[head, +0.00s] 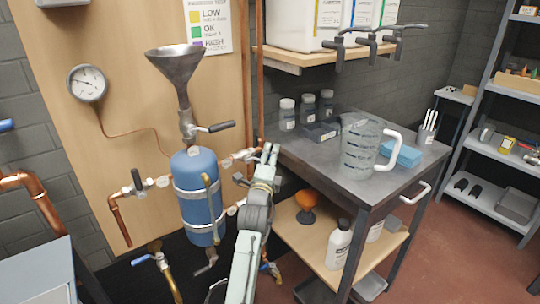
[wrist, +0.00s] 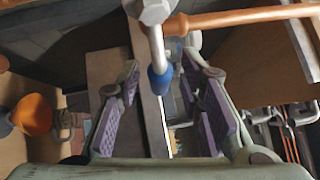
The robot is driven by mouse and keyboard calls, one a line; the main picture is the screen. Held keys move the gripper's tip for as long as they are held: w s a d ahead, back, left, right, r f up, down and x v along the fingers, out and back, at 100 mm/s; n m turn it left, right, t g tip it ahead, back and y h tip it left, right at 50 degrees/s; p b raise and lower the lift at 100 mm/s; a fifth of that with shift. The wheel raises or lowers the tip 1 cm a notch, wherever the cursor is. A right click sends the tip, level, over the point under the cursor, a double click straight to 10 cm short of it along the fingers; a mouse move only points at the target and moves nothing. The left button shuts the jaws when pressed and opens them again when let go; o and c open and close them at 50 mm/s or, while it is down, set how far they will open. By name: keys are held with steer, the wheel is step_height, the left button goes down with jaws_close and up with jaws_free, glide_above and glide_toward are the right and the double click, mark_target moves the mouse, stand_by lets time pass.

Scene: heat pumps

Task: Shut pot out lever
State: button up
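The blue pot (head: 197,190) hangs on the wooden board, with a steel funnel (head: 176,70) above it. A valve with copper pipe (head: 238,158) leaves the pot's right side, beside my gripper (head: 269,157). In the wrist view, a grey lever with a blue end (wrist: 159,78) reaches down between the purple pads of my gripper (wrist: 160,100). The gripper is open, with a gap on both sides of the lever. A copper pipe (wrist: 240,18) runs across the top right. The head view does not clearly show this lever; my arm hides part of that area.
A dark-topped cart (head: 310,160) stands just right of my gripper, holding a glass jug (head: 361,148) and small jars. Another lever with a dark handle (head: 137,180) is on the left pipe, and one (head: 215,127) is under the funnel. A gauge (head: 88,83) hangs upper left.

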jaws_close()
stand_by(0.4)
stand_by(0.4)
